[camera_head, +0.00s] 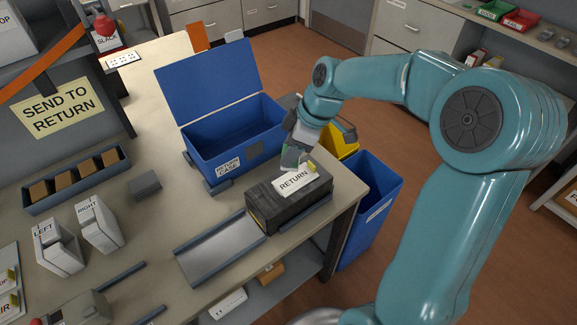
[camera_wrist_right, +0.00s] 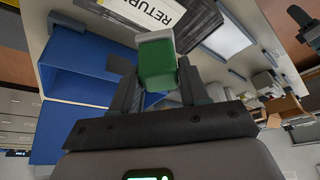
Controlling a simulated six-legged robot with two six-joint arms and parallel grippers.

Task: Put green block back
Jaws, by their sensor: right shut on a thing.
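The green block (camera_wrist_right: 157,68), with a pale end, sits between the two fingers of my right gripper (camera_wrist_right: 155,88) in the right wrist view. My right gripper (camera_head: 293,160) is shut on it. In the head view the gripper is just above the back edge of a dark box (camera_head: 265,207) with a white RETURN label (camera_head: 293,181). The block is mostly hidden there by the gripper. I cannot tell whether the block touches the box. My left gripper is not in view.
An open blue return case (camera_head: 203,158) with its lid raised stands behind the box. A grey metal tray (camera_head: 218,250) lies in front left. White LEFT (camera_head: 57,250) and RIGHT (camera_head: 101,224) boxes stand left. A blue bin (camera_head: 367,205) and a yellow bin (camera_head: 347,143) stand right of the table.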

